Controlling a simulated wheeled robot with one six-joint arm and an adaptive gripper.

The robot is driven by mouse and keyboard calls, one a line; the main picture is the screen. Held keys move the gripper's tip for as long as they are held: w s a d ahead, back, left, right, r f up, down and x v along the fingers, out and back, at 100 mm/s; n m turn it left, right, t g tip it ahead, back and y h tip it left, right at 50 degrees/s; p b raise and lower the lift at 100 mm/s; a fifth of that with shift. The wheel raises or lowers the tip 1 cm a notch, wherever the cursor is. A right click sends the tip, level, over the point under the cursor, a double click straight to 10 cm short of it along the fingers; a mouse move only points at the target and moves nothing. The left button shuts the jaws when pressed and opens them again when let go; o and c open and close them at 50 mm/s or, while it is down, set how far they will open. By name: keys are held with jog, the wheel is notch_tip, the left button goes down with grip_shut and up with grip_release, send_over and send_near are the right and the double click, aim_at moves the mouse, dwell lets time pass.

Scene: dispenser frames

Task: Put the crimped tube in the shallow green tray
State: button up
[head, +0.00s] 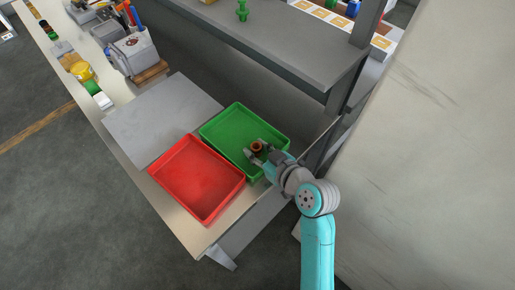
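The shallow green tray (228,122) lies on the workbench, beside a shallow red tray (195,178). My gripper (255,150) is over the right part of the green tray. A small brown, ring-ended piece (257,146) shows between its fingers; it looks like the end of a tube. The fingers appear to be around it, but contact is too small to make out. I cannot tell whether the piece touches the tray floor. The rest of the piece is hidden by my gripper.
A grey board (160,115) lies left of the trays. A grey raised shelf (290,45) stands behind, with a green item (242,11) on it. A grey holder (133,50) and small items crowd the bench's far left. A pale wall (430,150) is at right.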

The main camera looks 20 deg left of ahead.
jog(key=shift+d+f, duration=0.2)
jog(key=shift+f, duration=0.6)
jog(key=shift+r, duration=0.3)
jog(key=shift+s+d+r, duration=0.1)
jog(key=shift+d+r, duration=0.15)
jog(key=shift+d, duration=0.05)
jog(key=r+v, duration=0.1)
jog(key=v, duration=1)
